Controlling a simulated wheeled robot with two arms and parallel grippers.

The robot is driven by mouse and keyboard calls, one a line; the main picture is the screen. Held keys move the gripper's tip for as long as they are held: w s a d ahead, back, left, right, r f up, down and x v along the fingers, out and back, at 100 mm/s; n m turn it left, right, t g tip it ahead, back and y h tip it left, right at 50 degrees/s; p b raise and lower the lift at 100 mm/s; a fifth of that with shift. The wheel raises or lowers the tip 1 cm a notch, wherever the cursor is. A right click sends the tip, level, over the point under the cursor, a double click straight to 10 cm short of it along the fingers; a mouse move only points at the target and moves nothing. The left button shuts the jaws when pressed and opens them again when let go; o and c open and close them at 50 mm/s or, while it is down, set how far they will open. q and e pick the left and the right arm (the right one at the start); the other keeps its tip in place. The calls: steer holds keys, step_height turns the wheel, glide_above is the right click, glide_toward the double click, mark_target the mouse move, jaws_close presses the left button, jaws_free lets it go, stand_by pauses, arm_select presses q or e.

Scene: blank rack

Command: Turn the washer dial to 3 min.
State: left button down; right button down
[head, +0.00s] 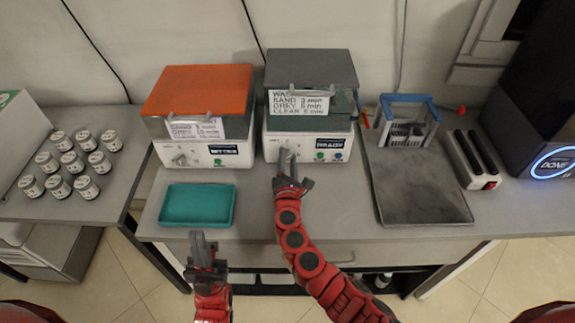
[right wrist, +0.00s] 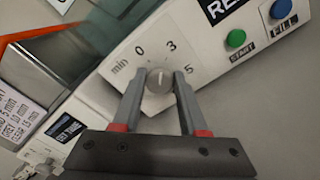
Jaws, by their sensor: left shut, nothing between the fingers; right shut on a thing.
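The washer (head: 309,146) is the white-fronted machine with a grey lid in the middle of the bench. Its grey dial (right wrist: 159,81) shows in the right wrist view, with the marks 0, 3 and 5 and the word "min" around it. The dial's pointer line seems to aim between 0 and 3, but it is small. My right gripper (head: 287,160) is shut on the dial, one finger on each side; its fingers also show in the right wrist view (right wrist: 159,76). My left gripper (head: 202,245) is shut and empty in front of the bench, below the teal tray.
A green START button (right wrist: 236,39) and a blue FILL button (right wrist: 281,9) sit beside the dial. An orange-lidded machine (head: 200,90) stands left of the washer. A teal tray (head: 197,204) lies in front of it. A grey mat (head: 418,190) lies to the right.

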steer(key=shift+d+f+m+b, duration=0.1)
steer(key=shift+m+b, duration=1.15)
steer(key=shift+m, duration=0.35)
steer(key=c, duration=0.5)
jaws_free()
steer(key=s+b, duration=0.2)
steer(key=s, duration=1.5)
steer(key=shift+s, duration=0.2)
